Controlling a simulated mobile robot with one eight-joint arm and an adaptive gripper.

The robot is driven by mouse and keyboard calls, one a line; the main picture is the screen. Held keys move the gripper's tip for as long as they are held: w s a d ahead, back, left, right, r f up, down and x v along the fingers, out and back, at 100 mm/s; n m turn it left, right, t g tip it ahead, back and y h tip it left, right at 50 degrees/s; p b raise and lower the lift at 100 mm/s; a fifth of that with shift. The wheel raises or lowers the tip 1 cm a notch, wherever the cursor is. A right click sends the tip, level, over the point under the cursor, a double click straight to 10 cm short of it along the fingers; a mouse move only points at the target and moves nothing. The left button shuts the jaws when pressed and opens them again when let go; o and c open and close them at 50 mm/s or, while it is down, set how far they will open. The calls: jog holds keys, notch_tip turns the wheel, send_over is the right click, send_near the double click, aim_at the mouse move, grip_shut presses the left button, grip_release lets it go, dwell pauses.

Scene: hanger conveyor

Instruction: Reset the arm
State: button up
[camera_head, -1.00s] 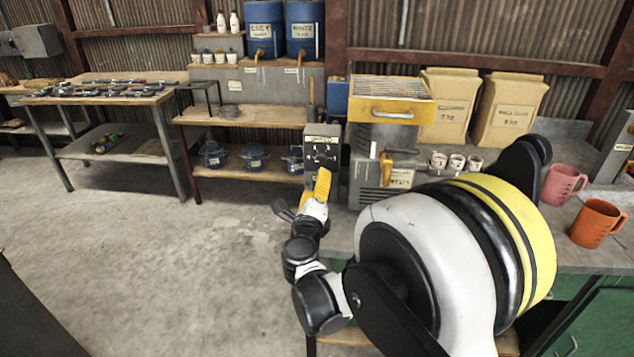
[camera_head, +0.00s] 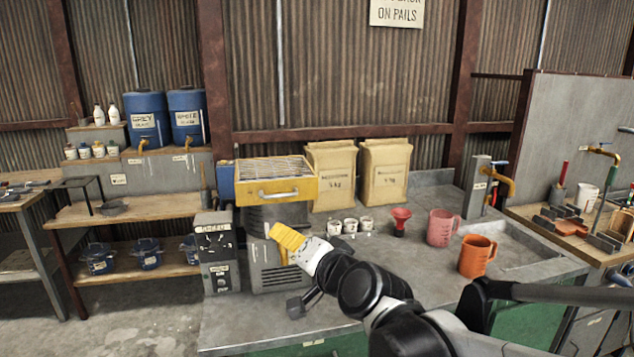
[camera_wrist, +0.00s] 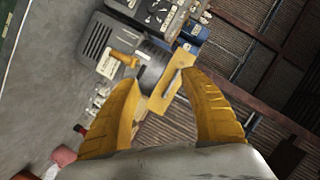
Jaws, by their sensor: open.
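My gripper (camera_head: 286,240) has yellow fingers and is raised above the grey bench, in front of the grey machine with the yellow top tray. In the wrist view my gripper (camera_wrist: 165,100) has its two fingers spread apart with nothing between them. The machine's yellow tray (camera_wrist: 172,88) shows beyond the gap between the fingers. My arm reaches in from the lower right of the head view, bent and clear of the bench top as far as I can see.
On the bench (camera_head: 235,325) stand a grey control box (camera_head: 216,250), small white cups (camera_head: 350,225), a red funnel (camera_head: 401,221), a pink jug (camera_head: 442,228) and an orange jug (camera_head: 477,256). Two tan bags (camera_head: 385,170) stand behind. The bench's front left is clear.

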jog(key=s+d+f+n+g+h, duration=0.1)
jog(key=s+d+f+g+h, duration=0.1)
jog(key=s+d+f, duration=0.2)
jog(key=s+d+f+n+g+h, duration=0.2)
jog(key=s+d+f, duration=0.3)
jog(key=s+d, duration=0.5)
jog(key=s+d+f+n+g+h, duration=0.1)
jog(key=s+d+f+g+h, duration=0.1)
jog(key=s+d, duration=0.5)
jog(key=d+f+h, duration=0.1)
jog(key=d+f, duration=0.1)
jog(key=d, duration=0.1)
jog(key=shift+s+f+h, duration=0.3)
jog(key=shift+s+f, duration=0.1)
